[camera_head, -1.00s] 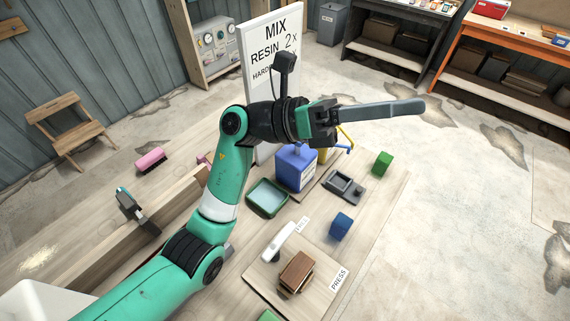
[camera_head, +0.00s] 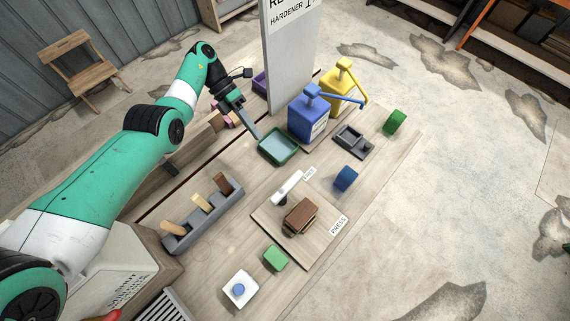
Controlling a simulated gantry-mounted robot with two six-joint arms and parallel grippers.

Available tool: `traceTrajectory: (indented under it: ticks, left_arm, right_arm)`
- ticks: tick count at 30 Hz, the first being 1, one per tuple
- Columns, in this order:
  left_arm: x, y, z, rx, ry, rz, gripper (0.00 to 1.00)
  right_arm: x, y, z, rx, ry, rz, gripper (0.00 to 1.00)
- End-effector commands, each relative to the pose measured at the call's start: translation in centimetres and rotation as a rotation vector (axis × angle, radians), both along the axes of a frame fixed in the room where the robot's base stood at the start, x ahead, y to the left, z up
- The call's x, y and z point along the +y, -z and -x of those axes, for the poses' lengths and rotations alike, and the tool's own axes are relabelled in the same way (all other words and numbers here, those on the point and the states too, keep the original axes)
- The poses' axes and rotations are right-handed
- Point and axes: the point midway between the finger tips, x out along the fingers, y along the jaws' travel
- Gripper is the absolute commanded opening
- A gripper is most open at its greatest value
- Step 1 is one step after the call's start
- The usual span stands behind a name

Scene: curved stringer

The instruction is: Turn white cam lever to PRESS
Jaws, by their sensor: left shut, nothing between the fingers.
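The white cam lever (camera_head: 287,187) lies on a square wooden board (camera_head: 270,222). Its upper end is beside a small white label (camera_head: 309,172), whose text is too small to read surely. The PRESS label (camera_head: 339,225) is at the board's right side, apart from the lever. A stack of brown wooden pieces (camera_head: 299,216) sits on the board between the lever and the PRESS label. My left gripper (camera_head: 253,134) is shut and empty, pointing down near the left edge of the green tray, up and left of the lever. My right gripper is not in view.
The green tray (camera_head: 262,149), blue pump bottle (camera_head: 305,125) and yellow pump bottle (camera_head: 342,95) stand behind the board. A blue block (camera_head: 345,178) is to its right. A grey holder with wooden handles (camera_head: 210,221) stands to its left. A green block (camera_head: 275,257) lies in front.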

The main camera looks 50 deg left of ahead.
Motion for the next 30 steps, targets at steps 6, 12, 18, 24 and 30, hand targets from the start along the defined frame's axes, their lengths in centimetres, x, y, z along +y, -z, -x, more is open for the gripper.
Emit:
traceTrajectory:
  ticks: [6,12,18,24,30]
  left_arm:
    - [-0.5,0.5,-0.1,-0.001,0.002,0.001,0.00]
    - [-2.9,3.0,-0.3,-0.002,0.004,0.001,0.00]
    - [-6.2,5.8,-0.7,-0.001,0.005,0.001,0.00]
    - [-9.4,6.6,-1.0,-0.002,0.005,0.000,0.00]
    - [-11.2,6.7,-1.2,-0.001,0.001,0.000,0.00]
  right_arm:
    - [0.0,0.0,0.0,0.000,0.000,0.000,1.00]
    - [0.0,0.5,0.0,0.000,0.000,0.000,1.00]
    - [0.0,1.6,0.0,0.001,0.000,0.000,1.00]
    - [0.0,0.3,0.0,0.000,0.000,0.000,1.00]
    - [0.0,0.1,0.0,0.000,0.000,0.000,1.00]
